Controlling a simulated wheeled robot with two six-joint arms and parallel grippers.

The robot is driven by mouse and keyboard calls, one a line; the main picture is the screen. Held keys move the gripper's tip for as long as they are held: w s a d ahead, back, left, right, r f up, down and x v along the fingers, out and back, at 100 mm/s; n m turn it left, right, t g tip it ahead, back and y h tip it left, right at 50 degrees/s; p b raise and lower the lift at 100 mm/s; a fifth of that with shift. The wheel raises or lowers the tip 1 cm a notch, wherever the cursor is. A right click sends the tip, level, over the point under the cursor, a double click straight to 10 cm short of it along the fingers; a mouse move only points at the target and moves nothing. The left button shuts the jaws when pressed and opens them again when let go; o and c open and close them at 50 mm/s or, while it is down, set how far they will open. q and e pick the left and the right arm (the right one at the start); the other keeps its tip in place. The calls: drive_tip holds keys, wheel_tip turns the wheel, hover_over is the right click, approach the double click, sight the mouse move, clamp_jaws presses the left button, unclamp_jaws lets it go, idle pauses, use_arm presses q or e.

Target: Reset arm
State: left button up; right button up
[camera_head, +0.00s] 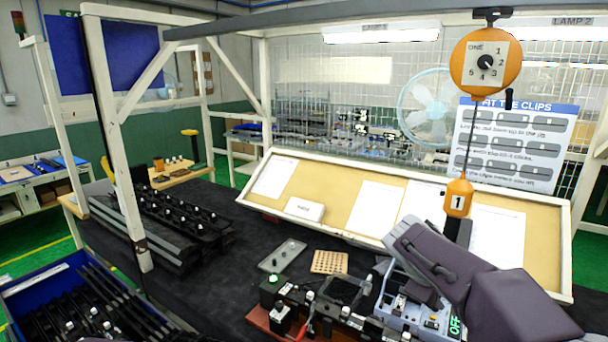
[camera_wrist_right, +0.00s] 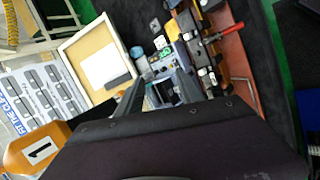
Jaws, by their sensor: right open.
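My right arm (camera_head: 440,260), in a dark purple-grey cover, reaches in from the lower right of the head view. Beyond the fingers is the same box (camera_wrist_right: 160,62). Black trim rails with pale clips (camera_head: 175,215) lie on the dark table at the left. My left gripper is not in view.
A red board with black fixtures (camera_head: 262,318) stands at the front, with a red-handled tool (camera_head: 303,325) on it. A grey plate (camera_head: 283,256) and perforated tan block (camera_head: 329,262) lie behind. An orange pendant marked 1 (camera_head: 459,197) hangs near my arm. A blue crate (camera_head: 40,280) holds black strips.

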use_arm(q)
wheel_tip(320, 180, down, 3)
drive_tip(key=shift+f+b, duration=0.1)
drive_tip(key=shift+b, duration=0.9)
use_arm(e)
drive_tip(key=s+a+f+m+g+y, duration=0.1)
drive_tip(key=s+a+f+m+y, duration=0.1)
drive_tip(key=s+f, duration=0.3)
drive_tip(key=s+a+f+m+g+y, duration=0.1)
drive_tip(key=s+a+f, duration=0.4)
drive_tip(key=f, duration=0.6)
drive_tip(key=s+a+f+m+g+y, duration=0.1)
drive_tip(key=s+a+f+m+y, duration=0.3)
drive_tip(key=s+f, duration=0.3)
drive_tip(key=shift+a+f+m, duration=0.25)
drive_tip(key=shift+f+m, duration=0.45)
drive_tip(key=shift+f, duration=0.2)
